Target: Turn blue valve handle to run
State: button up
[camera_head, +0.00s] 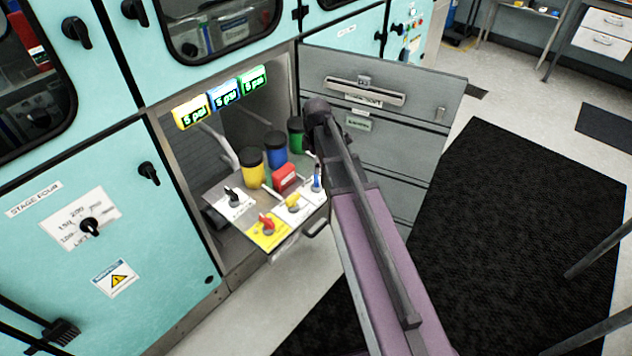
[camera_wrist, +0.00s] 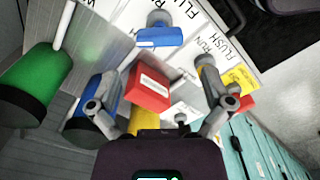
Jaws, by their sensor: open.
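The blue valve handle (camera_wrist: 160,38) sits on a white labelled plate at the top of the wrist view, ahead of my gripper. In the head view the blue handle (camera_head: 317,177) stands at the right end of the pulled-out panel, close beside my arm. Labels near it are partly cut off, and I cannot tell which one it points to. My gripper (camera_wrist: 158,76) is open, its two fingers spread wide, and the blue handle is apart from them. A red block (camera_wrist: 150,88) shows between and beyond the fingers. My arm hides most of the gripper in the head view.
Yellow (camera_head: 252,167), blue (camera_head: 274,147) and green (camera_head: 296,134) canisters stand behind the panel. A yellow handle (camera_head: 294,203), a red handle (camera_head: 266,221) and a black handle (camera_head: 232,196) share it. A grey drawer front (camera_head: 390,75) stands to the right.

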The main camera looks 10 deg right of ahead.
aim_at(316, 176)
jog(key=shift+f+b, duration=3)
jog(key=shift+f, duration=0.35)
jog(key=c, duration=1)
